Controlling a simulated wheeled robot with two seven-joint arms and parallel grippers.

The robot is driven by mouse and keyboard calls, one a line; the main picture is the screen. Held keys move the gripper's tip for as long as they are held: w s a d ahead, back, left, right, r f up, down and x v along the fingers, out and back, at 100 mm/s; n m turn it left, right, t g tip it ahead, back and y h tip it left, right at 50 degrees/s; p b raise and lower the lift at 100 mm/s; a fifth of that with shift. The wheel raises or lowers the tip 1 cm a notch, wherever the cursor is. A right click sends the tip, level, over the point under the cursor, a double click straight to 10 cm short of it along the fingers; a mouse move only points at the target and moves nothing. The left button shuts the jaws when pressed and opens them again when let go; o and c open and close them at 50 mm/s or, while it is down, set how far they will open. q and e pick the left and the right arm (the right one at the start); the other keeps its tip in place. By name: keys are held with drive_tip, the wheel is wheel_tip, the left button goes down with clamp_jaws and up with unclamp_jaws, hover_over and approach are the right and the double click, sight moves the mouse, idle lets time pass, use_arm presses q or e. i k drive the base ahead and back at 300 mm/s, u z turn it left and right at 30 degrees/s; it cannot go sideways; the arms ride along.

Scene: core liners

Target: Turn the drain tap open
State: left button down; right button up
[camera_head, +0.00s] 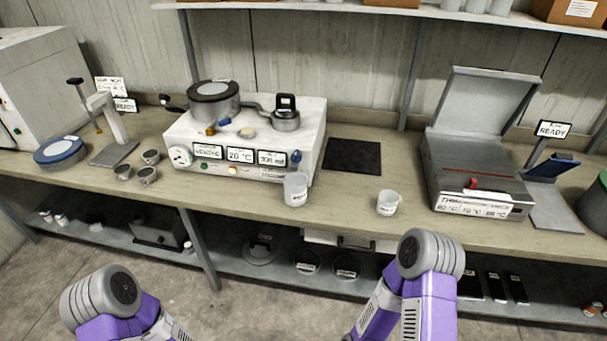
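A white bench machine (248,142) stands on the workbench, left of centre, with small labelled displays on its front. A small blue tap-like part (296,157) sits at the right end of its front; I cannot tell whether it is the drain tap or how it is turned. A whitish cup (295,189) stands on the bench just below that part. Another blue-handled fitting (224,121) is on top of the machine, by the round dark-lidded vessel (213,98). My purple and grey arm links show at the bottom; neither gripper is in view.
A second white cup (388,203) stands to the right near the front edge. A dark mat (352,155) lies behind it. An open-lidded grey case (478,165) is at right. Small cups (148,175) and a stand (109,130) are at left.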

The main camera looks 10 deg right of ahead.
sight(297, 157)
drive_tip(key=z, duration=0.25)
drive_tip(key=k, duration=0.3)
drive_tip(key=u, duration=1.15)
drive_tip(key=i, duration=0.9)
drive_tip(key=z, duration=0.05)
